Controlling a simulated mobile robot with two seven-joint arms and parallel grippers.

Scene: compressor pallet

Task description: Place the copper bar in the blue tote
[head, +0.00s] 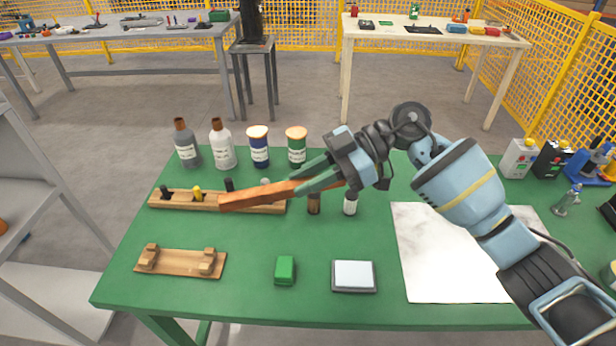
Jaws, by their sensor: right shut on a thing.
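The copper bar (258,195) is a long orange-brown bar held above the green table, over the right part of a wooden rack. My right gripper (312,181) is shut on the bar toward its right end, and the bar juts out to the left, its left end slightly lower. The fingers hide part of the bar. I see no blue tote in the head view. My left gripper is not in view.
The green table (240,305) holds a wooden rack (160,203), a wooden cradle (180,264), a green block (285,270), a scale (353,276), several bottles behind, and a white sheet (440,270). A grey shelf (40,240) stands left.

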